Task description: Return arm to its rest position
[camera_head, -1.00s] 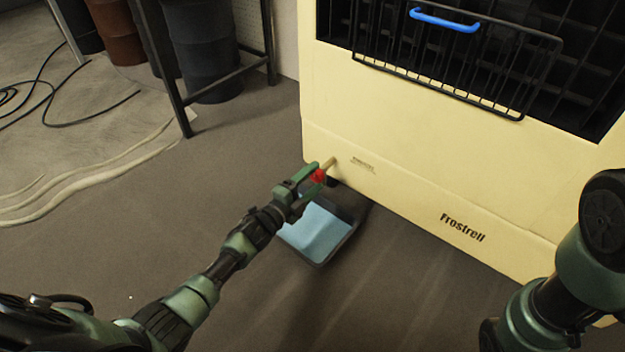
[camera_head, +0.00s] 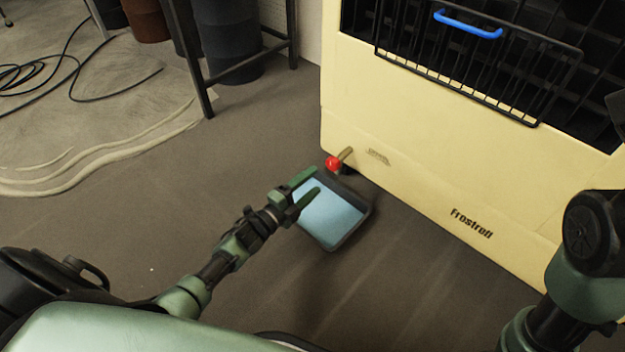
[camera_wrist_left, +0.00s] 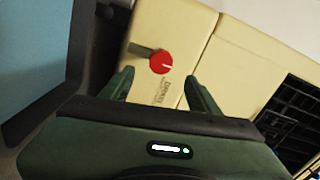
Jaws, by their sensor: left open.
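The gripper is apart from the knob. My right arm shows at the right edge, but its gripper is out of view.
The dark-rimmed tray (camera_head: 345,242) lies on the floor below the knob. A black wire basket (camera_head: 470,80) with a blue handle (camera_head: 468,23) is at the cabinet's open front. A dark metal stand (camera_head: 203,90), barrels (camera_head: 228,50) and black cables (camera_head: 90,95) are at the upper left. Floor left of the tray is clear.

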